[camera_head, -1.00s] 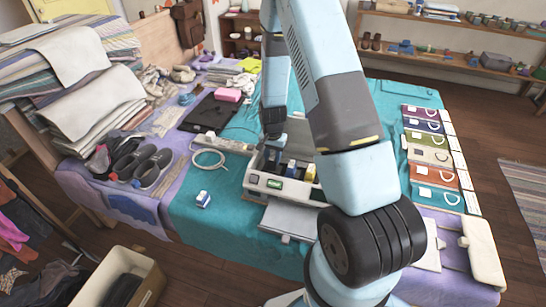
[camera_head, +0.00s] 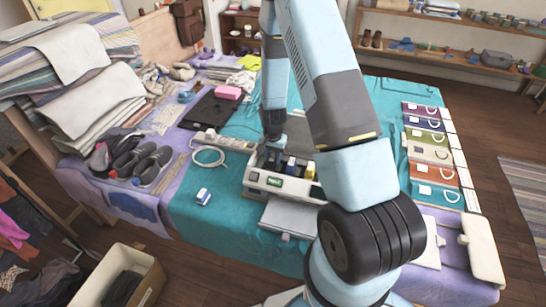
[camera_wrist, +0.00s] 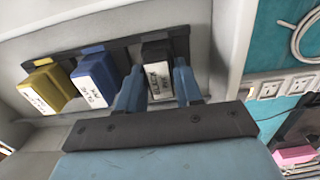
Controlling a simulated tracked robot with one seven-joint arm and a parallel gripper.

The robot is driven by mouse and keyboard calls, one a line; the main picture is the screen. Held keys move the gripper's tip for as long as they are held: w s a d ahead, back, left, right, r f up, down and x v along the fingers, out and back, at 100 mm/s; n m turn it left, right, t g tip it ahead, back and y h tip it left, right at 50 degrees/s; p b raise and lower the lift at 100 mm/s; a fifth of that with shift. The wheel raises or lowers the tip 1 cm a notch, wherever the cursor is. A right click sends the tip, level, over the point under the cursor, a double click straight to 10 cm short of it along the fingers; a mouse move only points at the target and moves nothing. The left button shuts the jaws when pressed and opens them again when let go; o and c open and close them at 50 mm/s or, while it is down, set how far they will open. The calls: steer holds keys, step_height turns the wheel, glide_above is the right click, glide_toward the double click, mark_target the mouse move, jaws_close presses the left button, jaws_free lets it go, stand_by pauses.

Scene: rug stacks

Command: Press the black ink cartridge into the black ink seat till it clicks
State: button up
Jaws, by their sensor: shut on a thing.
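The black ink cartridge (camera_wrist: 158,72), with a white label, stands at the right end of a dark row of seats (camera_wrist: 105,60) in the wrist view. My gripper (camera_wrist: 158,88) has one finger on each side of it and is shut on it. Its upper end meets the black ink seat; I cannot tell how deep it sits. A blue cartridge (camera_wrist: 95,78) and a yellow cartridge (camera_wrist: 46,88) stand in the row to its left. In the head view, the open printer (camera_head: 282,188) is on the table; my arm partly hides it, and the black cartridge is not clear there.
A small white and blue box (camera_head: 203,196) lies on the teal cloth left of the printer. A white cable (camera_head: 209,156) and a power strip (camera_head: 223,142) lie behind it. Shoes (camera_head: 142,162) and stacked rugs (camera_head: 95,95) stand at the left. Coloured bags (camera_head: 430,150) line the right.

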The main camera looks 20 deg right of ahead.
steer(key=shift+c, duration=0.4)
steer(key=o, duration=1.1)
steer(key=shift+o, duration=0.2)
step_height(320, 180, up, 14)
step_height(320, 180, up, 13)
steer(key=n+t, duration=0.1)
steer(key=n, duration=0.1)
glide_above(273, 157)
steer(key=s, duration=0.3)
steer(key=s+r+n+t, duration=0.4)
steer(key=s+r+n, duration=0.1)
steer(key=s+r, duration=1.6)
steer(key=s, duration=0.4)
steer(key=shift+s+r+t, duration=0.15)
steer(key=shift+r+t, duration=0.15)
